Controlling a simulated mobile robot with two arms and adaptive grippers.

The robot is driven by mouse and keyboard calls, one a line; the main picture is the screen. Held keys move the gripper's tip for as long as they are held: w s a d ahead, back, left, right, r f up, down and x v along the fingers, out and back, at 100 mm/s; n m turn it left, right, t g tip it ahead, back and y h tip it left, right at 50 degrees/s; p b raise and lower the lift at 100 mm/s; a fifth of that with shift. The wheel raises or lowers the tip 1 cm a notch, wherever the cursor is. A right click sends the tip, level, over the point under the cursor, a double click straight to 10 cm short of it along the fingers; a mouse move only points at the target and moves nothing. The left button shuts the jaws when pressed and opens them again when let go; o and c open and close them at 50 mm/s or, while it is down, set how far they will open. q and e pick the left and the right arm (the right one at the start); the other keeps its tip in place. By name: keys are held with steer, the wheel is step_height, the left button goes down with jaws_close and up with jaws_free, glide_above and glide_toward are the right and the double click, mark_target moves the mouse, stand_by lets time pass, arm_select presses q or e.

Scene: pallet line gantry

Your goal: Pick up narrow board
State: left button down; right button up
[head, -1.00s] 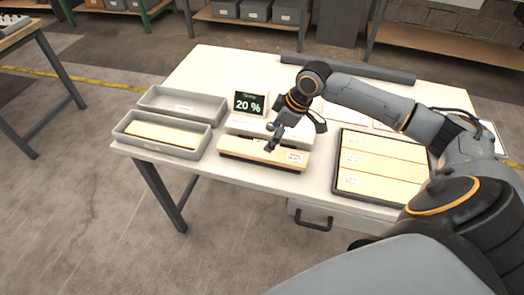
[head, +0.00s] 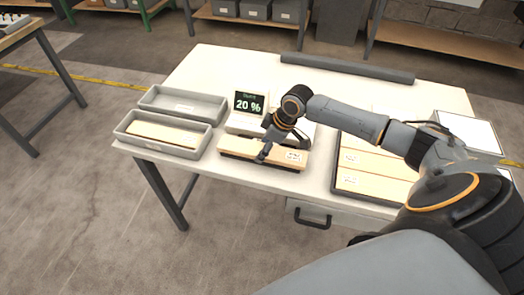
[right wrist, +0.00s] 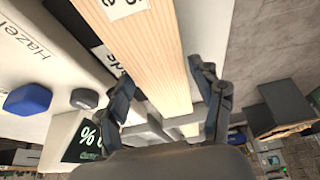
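A pale wooden board (head: 240,148) with a white label lies on the dark-fronted base of the measuring device at the table's middle. My right gripper (head: 265,155) is at this board, fingers pointing down. In the right wrist view the board (right wrist: 150,50) runs between the two fingers (right wrist: 160,72). The fingers stand apart on either side of it; I see no clear firm contact. My left gripper is not in view.
A display (head: 249,102) reading 20 % stands behind the board. Two grey bins are at left; the front bin (head: 160,147) holds a board, the back one (head: 180,95) looks empty. A dark tray (head: 368,199) of boards is at right, partly behind my arm.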

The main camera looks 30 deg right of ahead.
steer(key=c, duration=0.7)
steer(key=shift+r, duration=0.15)
steer(key=shift+c, duration=0.2)
steer(key=shift+r+b, duration=0.35)
steer(key=shift+r, duration=0.25)
steer(key=s+a+r+b, duration=0.1)
steer(key=s+r+b, duration=0.1)
steer(key=s+r, duration=0.9)
steer(key=s, duration=0.3)
steer(key=shift+a+r, duration=0.15)
steer(key=shift+r, duration=0.15)
